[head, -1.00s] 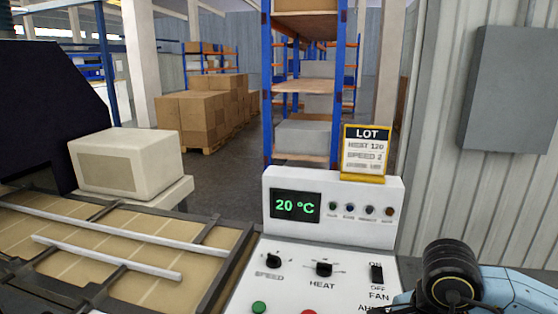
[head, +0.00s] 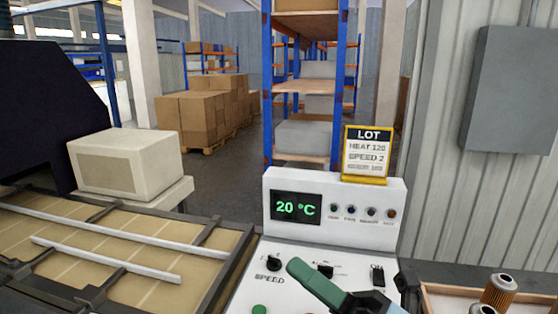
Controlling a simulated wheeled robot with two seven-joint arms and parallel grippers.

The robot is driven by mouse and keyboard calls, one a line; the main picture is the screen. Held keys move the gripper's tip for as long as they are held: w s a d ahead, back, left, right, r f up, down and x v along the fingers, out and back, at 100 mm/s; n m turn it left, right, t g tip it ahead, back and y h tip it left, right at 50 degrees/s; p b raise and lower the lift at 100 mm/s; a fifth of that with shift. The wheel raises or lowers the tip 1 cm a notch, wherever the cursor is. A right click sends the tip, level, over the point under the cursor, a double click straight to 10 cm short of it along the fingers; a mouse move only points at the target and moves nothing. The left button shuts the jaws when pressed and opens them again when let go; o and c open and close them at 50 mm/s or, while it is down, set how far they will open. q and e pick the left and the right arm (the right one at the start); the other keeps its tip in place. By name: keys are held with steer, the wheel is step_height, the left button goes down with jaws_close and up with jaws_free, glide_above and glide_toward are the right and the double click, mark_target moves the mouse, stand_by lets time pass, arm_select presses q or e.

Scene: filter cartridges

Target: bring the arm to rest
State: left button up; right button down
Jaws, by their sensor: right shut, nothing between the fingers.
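My right gripper (head: 300,270) reaches in from the lower right over the white control panel (head: 245,285). Its green fingers are shut with nothing between them. It overlaps the lower part of the heat knob (head: 325,270) in the picture; I cannot tell whether it touches the panel. The speed knob (head: 273,262) and the fan switch (head: 378,275) show beside it. The panel's display (head: 296,208) reads 20 °C. My left gripper is not in view.
A yellow-framed lot card (head: 367,155) reading heat 120, speed 2 stands atop the panel. Filter cartridges (head: 498,289) sit in a tray at the lower right. A slatted conveyor bed (head: 215,236) and a beige box (head: 125,162) are at left. A grey wall cabinet (head: 512,90) hangs at right.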

steer(key=w+d+f+m+t+h, duration=0.2)
steer(key=w+d+m+t+h, duration=0.45)
steer(key=m, duration=0.75)
steer(key=s+d+f+m+g+h, duration=0.2)
steer(key=d+f+m+h, duration=0.3)
steer(key=f+m+h, duration=0.3)
steer(key=s+d+f+m+g+h, duration=0.1)
steer(key=d+f+m+h, duration=0.6)
steer(key=f, duration=0.3)
steer(key=s+f+m+g, duration=0.6)
steer(key=s+f+g, duration=0.65)
steer(key=s, duration=0.55)
step_height(320, 180, down, 25)
steer(key=b, duration=0.1)
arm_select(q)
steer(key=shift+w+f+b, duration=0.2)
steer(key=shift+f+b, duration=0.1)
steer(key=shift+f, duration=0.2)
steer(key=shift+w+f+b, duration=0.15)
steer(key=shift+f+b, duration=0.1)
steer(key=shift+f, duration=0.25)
arm_select(e)
steer(key=s+d+f, duration=0.3)
steer(key=s+f, duration=1.4)
steer(key=shift+s+f+g, duration=0.3)
steer(key=shift+f+g, duration=0.1)
